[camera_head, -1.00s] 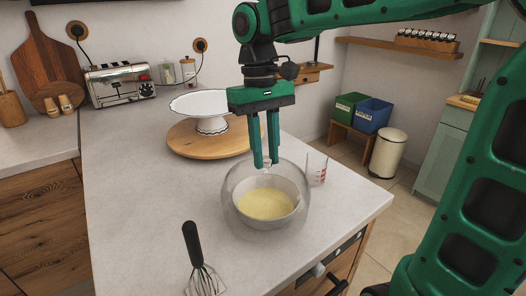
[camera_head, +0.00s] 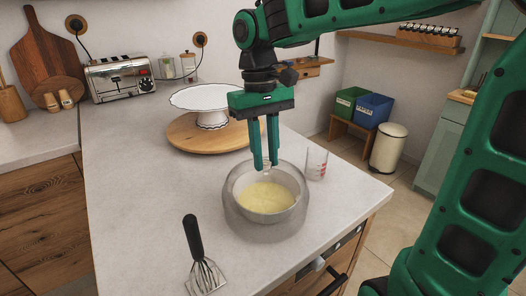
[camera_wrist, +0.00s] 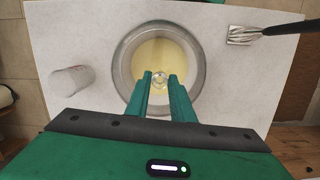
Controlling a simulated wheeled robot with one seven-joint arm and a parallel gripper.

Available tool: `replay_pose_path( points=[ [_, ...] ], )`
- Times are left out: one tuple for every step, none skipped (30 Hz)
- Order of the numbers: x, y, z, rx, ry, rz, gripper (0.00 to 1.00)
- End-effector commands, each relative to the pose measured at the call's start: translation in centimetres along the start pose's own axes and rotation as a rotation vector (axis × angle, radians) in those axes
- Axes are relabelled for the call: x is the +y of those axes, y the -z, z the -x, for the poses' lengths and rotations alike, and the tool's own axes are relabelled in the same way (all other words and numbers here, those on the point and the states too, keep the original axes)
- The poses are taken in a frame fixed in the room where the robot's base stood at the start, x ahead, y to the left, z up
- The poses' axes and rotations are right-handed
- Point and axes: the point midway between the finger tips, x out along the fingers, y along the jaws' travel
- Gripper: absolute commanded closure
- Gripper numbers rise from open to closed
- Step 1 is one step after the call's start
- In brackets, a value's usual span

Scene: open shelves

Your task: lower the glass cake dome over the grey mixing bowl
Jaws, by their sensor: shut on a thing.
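The grey mixing bowl (camera_head: 297,208) stands upright on the counter with pale yellow batter in it. The clear glass cake dome (camera_head: 233,222) is over and around the bowl, its faint outline reaching down close to the counter. I cannot tell whether its rim touches the counter. My gripper (camera_head: 266,166) points straight down above the bowl, shut on the dome's small knob. In the wrist view, the knob (camera_wrist: 160,80) sits between the fingertips above the batter, and the bowl's ring looks roughly centred under my gripper.
A measuring cup (camera_head: 316,163) stands close to the right of the dome. A whisk (camera_head: 200,262) lies at the front left. A white cake stand (camera_head: 205,98) on a round wooden board (camera_head: 190,140) is behind. The counter (camera_head: 130,200) to the left is clear.

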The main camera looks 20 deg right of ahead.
Motion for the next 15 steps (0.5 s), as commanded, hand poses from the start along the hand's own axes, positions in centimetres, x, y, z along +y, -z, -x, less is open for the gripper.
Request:
replay_pose_path(
  points=[
    [0.0, 0.01, -0.11, 0.0, 0.0, 0.0, 0.97],
    [0.0, 0.01, -0.18, 0.0, 0.0, 0.0, 0.97],
    [0.0, 0.01, -0.28, -0.001, -0.001, 0.0, 0.97],
    [0.0, 0.01, -0.36, -0.001, -0.001, 0.0, 0.97],
    [0.0, 0.02, -0.42, -0.001, -0.001, 0.0, 0.97],
    [0.01, 0.03, -0.49, -0.001, -0.001, 0.0, 0.97],
    [0.01, 0.04, -0.53, -0.001, -0.001, 0.0, 0.97],
    [0.01, 0.04, -0.55, -0.001, -0.001, 0.0, 0.97],
    [0.01, 0.05, -0.57, -0.001, -0.001, 0.0, 0.97],
    [0.01, 0.05, -0.57, 0.0, -0.001, 0.0, 0.97],
    [0.02, 0.06, -0.57, 0.0, -0.001, 0.0, 0.97],
    [0.02, 0.06, -0.57, 0.0, -0.001, 0.0, 0.97],
    [0.02, 0.06, -0.57, 0.0, -0.001, 0.0, 0.97],
    [0.02, 0.06, -0.57, 0.0, -0.001, 0.0, 0.97],
    [0.02, 0.07, -0.56, 0.0, -0.001, 0.0, 0.97]
  ],
)
